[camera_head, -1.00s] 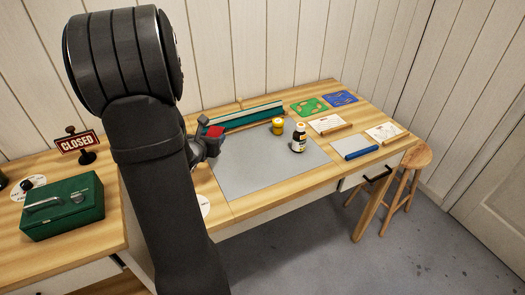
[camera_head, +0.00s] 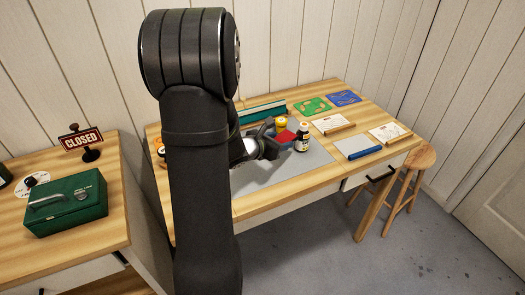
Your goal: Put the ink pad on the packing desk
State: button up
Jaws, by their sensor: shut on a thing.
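The ink pad (camera_head: 285,137), a small block with a red top and a bluish side, is in my gripper (camera_head: 275,143). My gripper is shut on it, over the grey mat (camera_head: 312,162) of the wooden desk (camera_head: 275,205). The pad is close to the left of a dark bottle with a white label and near a yellow jar. I cannot tell the gap between pad and mat. My arm hides the left part of this desk. I cannot tell from the picture which of the two desks is the packing desk.
The bottle (camera_head: 301,140) and yellow jar (camera_head: 281,124) stand by the gripper. Cards (camera_head: 333,123), a blue-edged board (camera_head: 357,147), and green (camera_head: 312,105) and blue (camera_head: 343,98) sheets lie right. The left desk (camera_head: 105,233) bears a green cash box (camera_head: 65,205) and CLOSED sign (camera_head: 82,140).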

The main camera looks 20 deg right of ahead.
jog(key=w+a+f, duration=0.1)
jog(key=w, duration=0.1)
jog(key=w+a+f, duration=0.1)
jog(key=w, duration=0.1)
jog(key=w+a+f, duration=0.1)
jog(key=w+f, duration=0.1)
jog(key=shift+a+f, duration=0.1)
jog(key=shift+f, duration=1.95)
jog(key=o, duration=1.2)
jog(key=shift+f, duration=0.1)
jog(key=shift+c, duration=0.2)
jog(key=shift+a+r, duration=0.25)
jog(key=v, duration=1)
jog(key=shift+s+a+r, duration=0.1)
jog(key=shift+s+a, duration=0.05)
jog(key=shift+a, duration=0.15)
jog(key=shift+o, duration=1.4)
jog(key=shift+s+a+r, duration=0.1)
jog(key=shift+s+a, duration=0.05)
jog(key=shift+a, duration=0.2)
